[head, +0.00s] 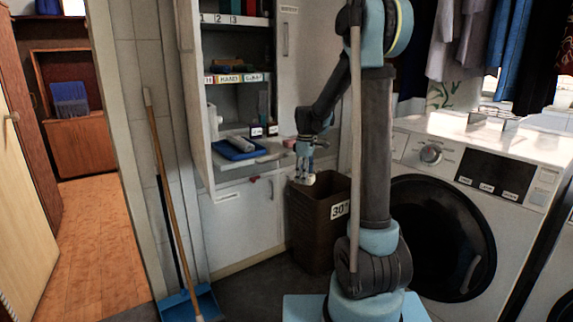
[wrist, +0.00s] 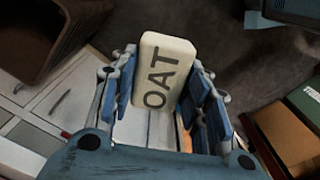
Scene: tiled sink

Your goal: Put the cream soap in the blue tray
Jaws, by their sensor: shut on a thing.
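The cream soap (wrist: 163,70) is a pale block marked "OAT", held between the blue fingers of my gripper (wrist: 160,88) in the wrist view. In the head view my gripper (head: 304,168) points down with the soap low between its fingers, above the brown bin and to the right of the sink shelf. The blue tray (head: 226,151) lies on the white ledge of the cabinet, left of my gripper and apart from it. A grey item lies on the tray and covers part of it.
The brown bin (head: 306,225) stands below my gripper. A washing machine (head: 460,200) is at right; a broom (head: 170,200) leans at left.

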